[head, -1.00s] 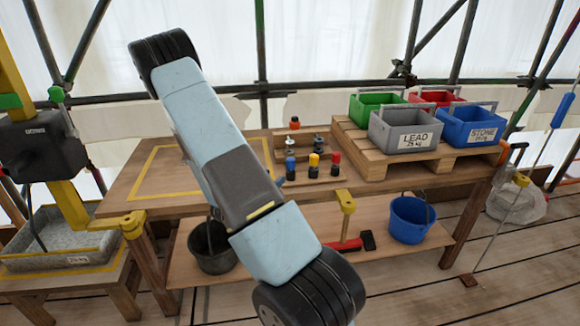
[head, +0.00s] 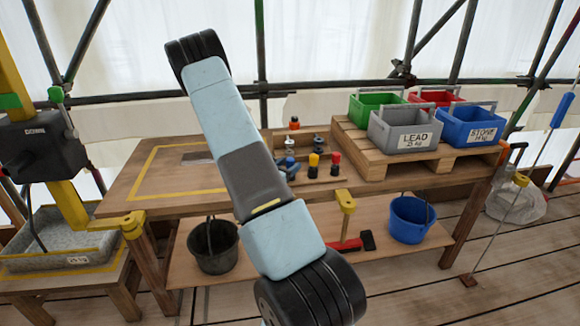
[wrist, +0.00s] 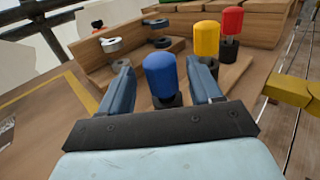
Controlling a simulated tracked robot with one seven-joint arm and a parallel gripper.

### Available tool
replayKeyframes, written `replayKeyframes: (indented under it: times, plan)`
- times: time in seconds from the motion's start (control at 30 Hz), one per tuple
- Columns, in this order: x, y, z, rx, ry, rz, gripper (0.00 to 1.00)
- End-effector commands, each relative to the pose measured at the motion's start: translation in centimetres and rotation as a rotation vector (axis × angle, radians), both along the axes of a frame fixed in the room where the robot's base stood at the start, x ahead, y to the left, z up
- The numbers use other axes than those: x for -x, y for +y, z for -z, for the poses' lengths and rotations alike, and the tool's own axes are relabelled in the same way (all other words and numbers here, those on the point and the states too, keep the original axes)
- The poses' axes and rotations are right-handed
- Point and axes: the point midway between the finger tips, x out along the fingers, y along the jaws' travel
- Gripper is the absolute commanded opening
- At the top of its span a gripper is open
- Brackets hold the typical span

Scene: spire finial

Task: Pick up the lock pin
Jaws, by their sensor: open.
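In the wrist view a blue-capped piece (wrist: 160,76) stands upright on a dark stem, between the two open fingers of my gripper (wrist: 163,66), with gaps on both sides. A yellow-capped piece (wrist: 207,40) and a red-capped piece (wrist: 231,22) stand behind it to the right. In the head view my gripper (head: 288,170) is at the wooden rack, and the blue cap is largely hidden there; the yellow (head: 313,160) and red (head: 335,159) caps show. No label shows which piece is the lock pin.
Behind the caps, the rack holds a pale ringed piece (wrist: 111,46) and dark rings (wrist: 160,42). A pallet (head: 373,160) with grey (head: 405,131), blue, green and red bins stands at the right of the bench. The yellow-outlined bench area (head: 160,175) is mostly clear.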

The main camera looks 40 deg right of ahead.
Motion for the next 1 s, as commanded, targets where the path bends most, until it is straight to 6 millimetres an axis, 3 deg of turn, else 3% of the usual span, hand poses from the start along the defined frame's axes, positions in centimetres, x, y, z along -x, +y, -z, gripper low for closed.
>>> replayKeyframes:
  times: [0.2, 0.5, 1.0]
  plan:
    - [-0.6, -2.9, -0.4, 0.000, 0.000, 0.003, 0.64]
    - [-0.7, -3.4, -0.4, 0.000, 0.001, 0.000, 0.63]
    - [-0.7, -3.4, -0.4, 0.000, 0.000, 0.001, 0.15]
